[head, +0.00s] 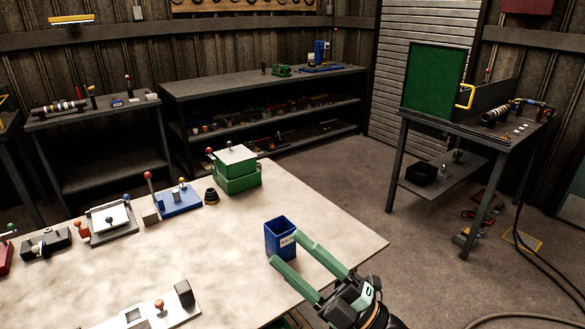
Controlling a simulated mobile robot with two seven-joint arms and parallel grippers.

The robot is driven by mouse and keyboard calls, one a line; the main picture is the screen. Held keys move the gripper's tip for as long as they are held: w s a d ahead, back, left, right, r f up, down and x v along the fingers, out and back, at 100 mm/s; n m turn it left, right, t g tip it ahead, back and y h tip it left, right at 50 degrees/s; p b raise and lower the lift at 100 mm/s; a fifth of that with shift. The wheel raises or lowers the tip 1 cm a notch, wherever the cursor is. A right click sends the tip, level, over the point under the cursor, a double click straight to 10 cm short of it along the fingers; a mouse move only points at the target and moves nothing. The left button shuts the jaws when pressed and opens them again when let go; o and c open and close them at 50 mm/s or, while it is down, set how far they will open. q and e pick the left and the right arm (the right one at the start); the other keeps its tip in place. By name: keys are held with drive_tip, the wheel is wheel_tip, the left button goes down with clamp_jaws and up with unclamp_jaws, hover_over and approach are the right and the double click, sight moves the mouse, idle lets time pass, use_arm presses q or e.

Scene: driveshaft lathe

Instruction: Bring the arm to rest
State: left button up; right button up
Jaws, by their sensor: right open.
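My right gripper (283,248) comes in from the bottom, right of the middle, over the near right part of the pale table (230,270). Its two green fingers are spread apart with nothing held between them. The fingertips are close to a blue open-topped bin (279,243) with a white label; I cannot tell whether they touch it. My left gripper is not in view.
On the table stand a green box (237,176), a blue fixture (180,198), a grey plate fixture (111,220) and a white block with a knob (159,307). A workbench with a green panel (433,79) stands at right. The floor between is mostly clear.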

drive_tip(key=d+f+m+t+h, duration=0.1)
drive_tip(key=d+f+m+h, duration=0.35)
drive_tip(key=f+m, duration=0.2)
drive_tip(key=s+d+f+m+t+h+p, duration=0.1)
drive_tip(key=d+f+m+t+h, duration=0.15)
drive_tip(key=f+m+h, duration=0.4)
drive_tip(key=d+f+m+t+h, duration=0.1)
drive_tip(key=d+f+m+h, duration=0.3)
drive_tip(key=f+m, duration=0.25)
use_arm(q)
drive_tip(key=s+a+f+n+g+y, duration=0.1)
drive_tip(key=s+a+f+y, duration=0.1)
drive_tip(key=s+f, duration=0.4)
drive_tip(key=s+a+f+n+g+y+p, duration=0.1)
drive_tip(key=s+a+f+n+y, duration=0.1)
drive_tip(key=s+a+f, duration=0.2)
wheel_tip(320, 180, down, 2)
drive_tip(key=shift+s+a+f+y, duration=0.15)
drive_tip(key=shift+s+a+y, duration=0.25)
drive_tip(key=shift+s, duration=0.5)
use_arm(e)
drive_tip(key=s+d+f+m+g+h, duration=0.1)
drive_tip(key=s+d+f+m+g, duration=0.1)
drive_tip(key=s+f, duration=0.5)
drive_tip(key=s+d+f+m+g+h, duration=0.2)
drive_tip(key=s+f+g, duration=0.3)
drive_tip(key=s+f, duration=0.3)
drive_tip(key=shift+s+d+f+m, duration=0.25)
drive_tip(key=shift+d+f+m, duration=0.4)
drive_tip(key=shift+f, duration=0.1)
